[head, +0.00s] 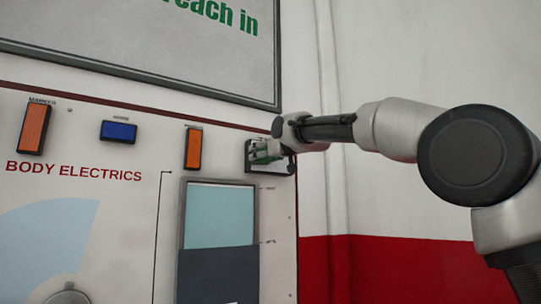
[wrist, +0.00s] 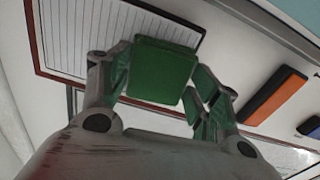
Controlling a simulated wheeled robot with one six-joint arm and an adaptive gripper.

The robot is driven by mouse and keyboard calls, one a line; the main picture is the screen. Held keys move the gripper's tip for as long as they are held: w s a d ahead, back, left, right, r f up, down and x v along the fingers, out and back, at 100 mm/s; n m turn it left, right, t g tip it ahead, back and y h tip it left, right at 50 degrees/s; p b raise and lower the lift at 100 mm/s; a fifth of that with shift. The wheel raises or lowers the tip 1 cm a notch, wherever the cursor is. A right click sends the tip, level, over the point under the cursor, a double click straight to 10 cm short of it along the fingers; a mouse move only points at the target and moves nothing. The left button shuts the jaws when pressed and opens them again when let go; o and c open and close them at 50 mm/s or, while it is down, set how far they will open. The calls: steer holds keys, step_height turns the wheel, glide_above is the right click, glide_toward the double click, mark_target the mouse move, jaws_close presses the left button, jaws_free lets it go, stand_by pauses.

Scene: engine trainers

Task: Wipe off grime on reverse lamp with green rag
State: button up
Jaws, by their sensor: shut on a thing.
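The green rag (wrist: 162,72) is a small folded pad held between the fingers of my gripper (wrist: 160,85) in the wrist view. A white ribbed lamp (wrist: 75,48) with a dark edge, likely the reverse lamp, lies behind the rag and is partly covered by it. I cannot make out grime on its visible part, and cannot tell whether the rag touches it. In the head view my gripper (head: 268,152) is at the upper right corner of the panel, in front of a dark-framed lamp that it mostly hides. A bit of green shows there.
The white panel (head: 120,215) also carries two orange lamps (head: 193,148) and a blue lamp (head: 118,131). A window with a grey frame (head: 181,230) sits below my gripper. A framed sign (head: 150,45) hangs above. The wall at right is bare.

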steer(key=shift+a+f, duration=0.2)
steer(key=shift+a, duration=0.05)
steer(key=shift+v, duration=2.95)
steer(key=shift+r, duration=0.1)
steer(key=shift+v, duration=1.5)
